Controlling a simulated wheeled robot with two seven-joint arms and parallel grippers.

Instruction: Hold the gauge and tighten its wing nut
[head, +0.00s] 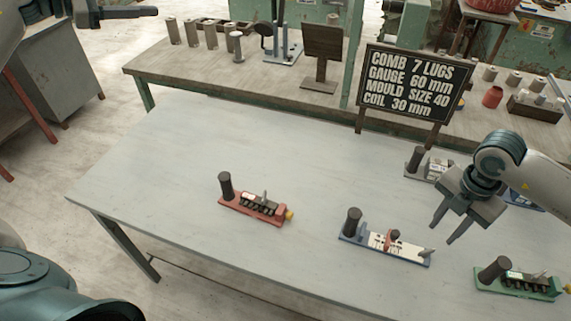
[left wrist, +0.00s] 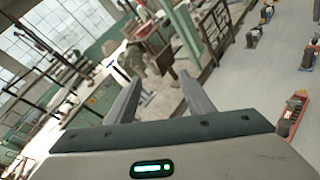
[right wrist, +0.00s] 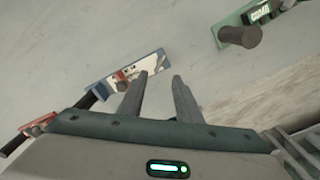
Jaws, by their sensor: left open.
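A blue-based device (head: 385,250) with a white scale plate lies on the table, probably the gauge; no label is readable on it. It has an upright dark handle (head: 352,222), a reddish slider part (head: 378,241) and a small pale winged piece (head: 424,253) at its right end, perhaps the wing nut. My right gripper (head: 443,235) is open and empty above and behind its right end. In the right wrist view the device (right wrist: 140,72) lies beyond the fingertips (right wrist: 161,77). My left gripper (left wrist: 159,82) is open and empty, away from the devices.
A red device (head: 252,208) lies left of the blue one, a green device (head: 515,284) right. A grey device (head: 430,166) and a black sign (head: 415,88) stand behind. A back bench (head: 180,70) holds cylinders. The table's left part (head: 150,165) is clear.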

